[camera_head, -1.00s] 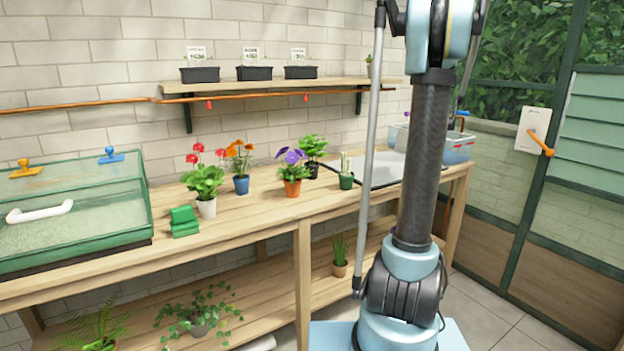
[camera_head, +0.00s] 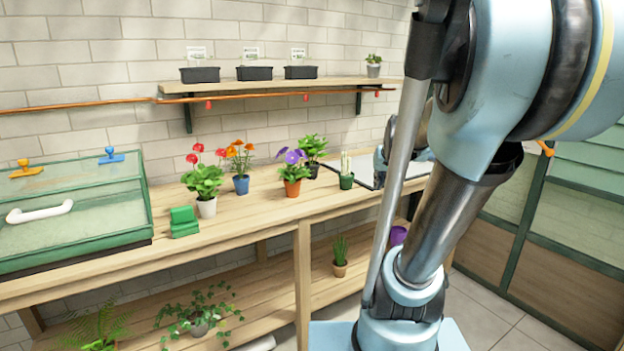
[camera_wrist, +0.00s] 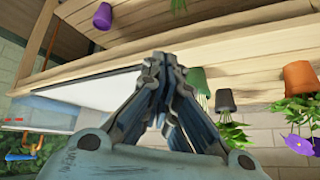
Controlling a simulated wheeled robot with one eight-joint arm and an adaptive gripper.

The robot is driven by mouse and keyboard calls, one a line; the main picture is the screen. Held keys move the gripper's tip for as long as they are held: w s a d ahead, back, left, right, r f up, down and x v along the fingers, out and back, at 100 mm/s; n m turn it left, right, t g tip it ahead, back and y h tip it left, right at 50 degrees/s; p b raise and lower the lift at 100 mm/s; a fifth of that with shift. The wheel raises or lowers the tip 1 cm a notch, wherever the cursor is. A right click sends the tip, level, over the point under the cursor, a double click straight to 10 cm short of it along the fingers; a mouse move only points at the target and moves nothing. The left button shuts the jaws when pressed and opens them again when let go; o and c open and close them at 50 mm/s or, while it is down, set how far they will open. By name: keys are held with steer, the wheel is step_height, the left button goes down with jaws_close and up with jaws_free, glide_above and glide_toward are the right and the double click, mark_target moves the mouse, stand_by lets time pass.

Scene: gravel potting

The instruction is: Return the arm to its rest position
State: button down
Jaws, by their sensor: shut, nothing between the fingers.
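My arm (camera_head: 470,130) stands at the right of the head view, its links bent and its upper part large and close to the camera. My gripper (camera_wrist: 163,62) shows in the wrist view with its two dark fingers brought together at the tips and nothing between them. In the head view the gripper is mostly hidden behind the arm, with a dark part (camera_head: 381,162) showing near the back of the bench. In the wrist view the scene appears upside down.
A wall shelf (camera_head: 270,86) holds black trays.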

steer(key=s+a+f+g, duration=0.1)
steer(key=s+f, duration=0.3)
steer(key=s, duration=0.3)
steer(key=s+a+f+n+g, duration=0.1)
steer(key=s+f, duration=0.3)
steer(key=s, duration=0.4)
steer(key=s+f+g, duration=0.3)
steer(key=s+f, duration=0.2)
steer(key=s, duration=0.3)
steer(key=shift+a+n+h, duration=0.3)
steer(key=shift+a, duration=0.1)
